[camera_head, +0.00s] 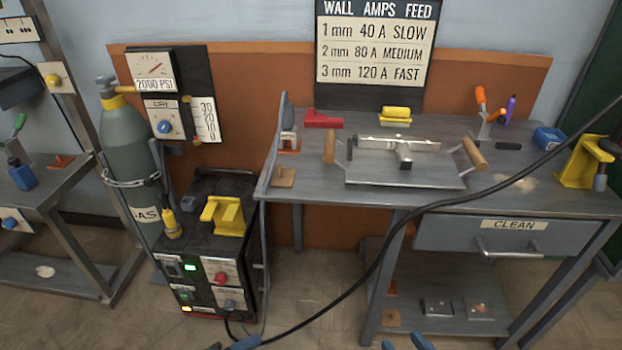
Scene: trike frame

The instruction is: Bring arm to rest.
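Only small blue parts of my arms show at the bottom edge of the head view. The blue pieces of my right gripper (405,345) are at the bottom, right of centre, in front of the bench. The blue pieces of my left arm's end are at the bottom, left of centre, in front of the welding machine (195,262). Both are cut off by the picture edge, so their fingers and opening cannot be made out. I see nothing held in either one.
The workbench (345,195) carries a tray with wooden handles (400,178), clamps and small blocks. A black cable (375,260) crosses in front of it. A gas cylinder (130,150) stands left. The floor in front (310,280) is clear.

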